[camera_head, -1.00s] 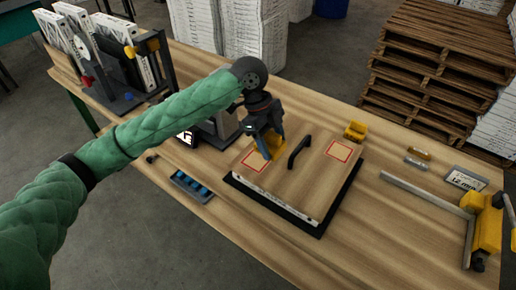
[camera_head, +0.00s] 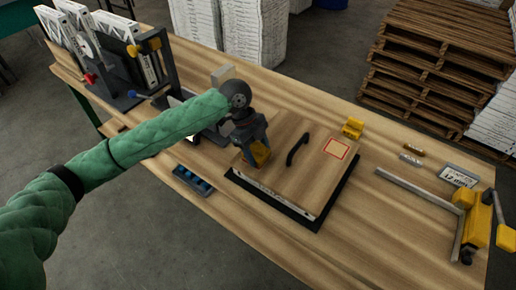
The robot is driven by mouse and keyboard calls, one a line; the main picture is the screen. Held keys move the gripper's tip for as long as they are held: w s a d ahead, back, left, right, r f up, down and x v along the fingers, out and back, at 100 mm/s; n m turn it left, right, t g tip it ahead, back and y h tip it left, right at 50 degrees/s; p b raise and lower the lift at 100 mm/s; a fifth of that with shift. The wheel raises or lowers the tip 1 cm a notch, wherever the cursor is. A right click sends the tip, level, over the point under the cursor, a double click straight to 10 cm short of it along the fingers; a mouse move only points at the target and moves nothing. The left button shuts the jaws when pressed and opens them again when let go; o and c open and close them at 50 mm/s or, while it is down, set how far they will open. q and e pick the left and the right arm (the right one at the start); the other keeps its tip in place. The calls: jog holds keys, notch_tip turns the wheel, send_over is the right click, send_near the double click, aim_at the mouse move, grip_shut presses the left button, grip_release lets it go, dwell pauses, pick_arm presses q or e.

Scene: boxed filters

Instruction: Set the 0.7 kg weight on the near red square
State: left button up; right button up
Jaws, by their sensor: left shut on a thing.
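My left gripper (camera_head: 256,150) is over the left part of a wooden lid board with a black handle (camera_head: 297,149). It is shut on a yellow block (camera_head: 261,154), probably the weight; no marking on it can be read. The block is low over the board, and I cannot tell whether it touches. The red square on this side is hidden behind the gripper and block. The other red-outlined square (camera_head: 336,148) is bare, right of the handle. The wooden board (camera_head: 285,180) lies in a black-edged frame. My right gripper is not in view.
A second yellow piece (camera_head: 352,128) stands behind the board. A blue-celled tray (camera_head: 192,180) lies left of it. A metal square with a yellow clamp (camera_head: 484,222), a label plate (camera_head: 460,176) and small cylinders (camera_head: 411,159) lie at right. A rack (camera_head: 115,65) stands back left.

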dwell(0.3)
pick_arm(q)
jog(key=o, duration=1.3)
jog(key=shift+f, duration=0.1)
jog(key=shift+o, duration=1.1)
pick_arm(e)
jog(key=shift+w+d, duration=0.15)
pick_arm(q)
jog(key=shift+a+r+b, duration=0.1)
jog(key=shift+r+b, duration=0.2)
jog(key=shift+r, duration=0.05)
jog(key=b+v, duration=0.4)
jog(key=v, duration=0.7)
jog(key=shift+r, duration=0.3)
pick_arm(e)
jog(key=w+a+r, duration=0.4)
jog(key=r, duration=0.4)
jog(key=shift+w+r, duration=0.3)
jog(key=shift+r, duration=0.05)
pick_arm(q)
jog(key=shift+f, duration=0.1)
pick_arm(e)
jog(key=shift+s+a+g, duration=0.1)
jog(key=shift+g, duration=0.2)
